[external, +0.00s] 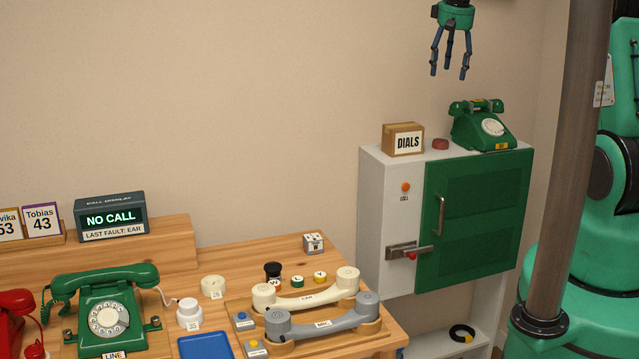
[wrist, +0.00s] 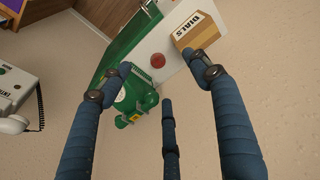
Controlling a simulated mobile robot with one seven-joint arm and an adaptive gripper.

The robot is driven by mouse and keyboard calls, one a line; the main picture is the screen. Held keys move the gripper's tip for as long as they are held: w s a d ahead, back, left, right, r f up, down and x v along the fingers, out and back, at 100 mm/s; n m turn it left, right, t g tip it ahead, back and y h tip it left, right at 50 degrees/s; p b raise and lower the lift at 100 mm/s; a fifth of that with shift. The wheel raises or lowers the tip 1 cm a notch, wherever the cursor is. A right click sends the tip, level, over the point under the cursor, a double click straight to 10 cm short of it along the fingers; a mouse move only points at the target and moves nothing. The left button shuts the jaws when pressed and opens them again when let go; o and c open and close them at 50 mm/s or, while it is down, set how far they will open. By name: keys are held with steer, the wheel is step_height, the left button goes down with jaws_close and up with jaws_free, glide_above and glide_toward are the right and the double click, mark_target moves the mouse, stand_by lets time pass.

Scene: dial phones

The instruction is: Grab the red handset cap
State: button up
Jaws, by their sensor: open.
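A small round red cap (external: 440,144) lies on top of the grey cabinet, between the cardboard DIALS box (external: 403,140) and a green dial phone (external: 483,126). In the wrist view the red cap (wrist: 158,61) shows whole on the pale cabinet top, between my spread fingers. My gripper (external: 449,76) is open and empty, with its three blue fingers pointing down. It hangs in the air well above the cabinet top, roughly over the cap in the external view. Nothing hides the cap.
The grey cabinet (external: 390,220) has a green door with handle and latch. The DIALS box and green phone flank the cap closely. A wooden desk (external: 245,257) at the left holds phones, two handsets and several small caps. The air around my gripper is clear.

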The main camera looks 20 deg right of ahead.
steer(key=w+d+f+p, duration=0.3)
steer(key=w+d+f, duration=0.3)
steer(key=w+f, duration=0.2)
step_height(320, 180, down, 3)
steer(key=shift+w+r+g, duration=0.1)
steer(key=shift+w+g, duration=0.3)
glide_above(445, 139)
steer(key=shift+s+f+p, duration=0.1)
steer(key=shift+s+f, duration=0.05)
steer(key=shift+f, duration=1.25)
steer(key=shift+s+f+p, duration=0.15)
steer(key=shift+f, duration=1.3)
steer(key=shift+s+f+p, duration=0.1)
steer(key=shift+s+f, duration=0.05)
steer(key=shift+f, duration=1.25)
steer(key=shift+w+f+p, duration=0.15)
steer(key=shift+f+p, duration=0.15)
steer(key=shift+f, duration=1)
steer(key=shift+w+f+p, duration=0.15)
steer(key=shift+f+p, duration=0.1)
steer(key=shift+f, duration=1)
